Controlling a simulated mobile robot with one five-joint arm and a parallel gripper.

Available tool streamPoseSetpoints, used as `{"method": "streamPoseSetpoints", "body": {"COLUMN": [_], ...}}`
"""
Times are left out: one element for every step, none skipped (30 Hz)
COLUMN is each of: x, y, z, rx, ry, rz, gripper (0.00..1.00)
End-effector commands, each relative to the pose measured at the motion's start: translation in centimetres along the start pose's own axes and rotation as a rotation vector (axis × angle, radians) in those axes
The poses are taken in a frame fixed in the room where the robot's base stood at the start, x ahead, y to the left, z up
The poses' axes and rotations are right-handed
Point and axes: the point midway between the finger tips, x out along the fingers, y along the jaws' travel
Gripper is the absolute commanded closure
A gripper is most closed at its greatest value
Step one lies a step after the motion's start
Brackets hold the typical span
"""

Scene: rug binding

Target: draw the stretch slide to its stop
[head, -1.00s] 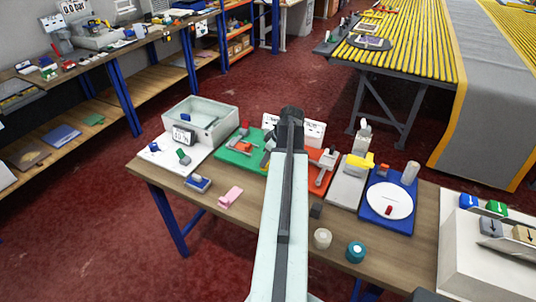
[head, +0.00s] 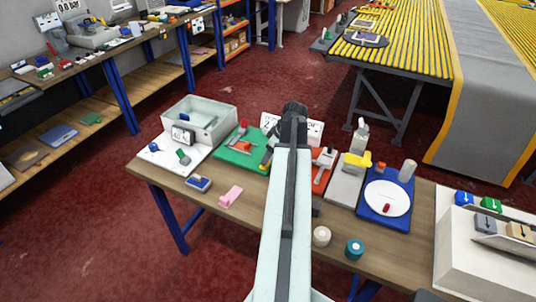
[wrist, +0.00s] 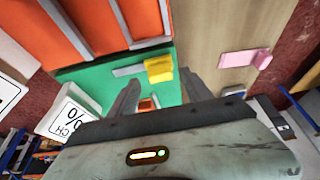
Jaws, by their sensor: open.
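A green board (head: 235,157) lies on the bench, left of my forearm. In the wrist view, the green board (wrist: 100,82) carries a yellow block (wrist: 158,69) on a flat grey metal bar (wrist: 128,70); this looks like the stretch slide, though I cannot be sure. My gripper (wrist: 160,77) is open, with one finger on either side of the yellow block in the picture. I cannot tell whether either finger touches it. In the head view my arm hides most of the gripper and the block.
An orange-red board with grey rails (wrist: 92,30) adjoins the green board. A pink piece (head: 230,196) lies left of my arm. On the right are a yellow-handled grey plate (head: 345,186) and a blue board with a white disc (head: 387,199). Two rolls stand near the front edge.

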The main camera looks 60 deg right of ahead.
Motion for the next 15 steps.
{"method": "streamPoseSetpoints", "body": {"x": [-1.9,-2.5,-3.3,-3.9,-4.4,-5.0,-5.3,-5.5,-5.7,-5.7,-5.6,-5.5,-5.5,-5.4,-5.4], "y": [0.0,0.0,0.0,0.0,0.0,0.0,0.0,0.0,0.0,0.0,0.0,0.0,0.0,0.1,0.1], "z": [-0.3,-0.3,-0.3,-0.3,-0.3,-0.2,-0.2,-0.2,-0.1,-0.1,0.0,0.1,0.1,0.1,0.1], "rx": [0.001,0.001,0.001,0.002,0.002,0.002,0.002,0.002,0.002,0.002,0.002,0.001,0.001,0.001,0.001], "ry": [0.0,-0.001,-0.001,-0.001,-0.001,-0.001,-0.001,-0.002,-0.002,-0.002,-0.002,-0.002,-0.002,-0.002,-0.002], "rz": [0.0,0.0,0.0,0.0,0.0,0.001,0.0,0.0,0.0,0.0,0.0,0.0,0.0,0.0,0.0], "gripper": [0.42,0.42,0.42,0.42,0.42,0.42,0.42,0.42,0.42,0.42,0.42,0.42,0.42,0.42,0.42]}}
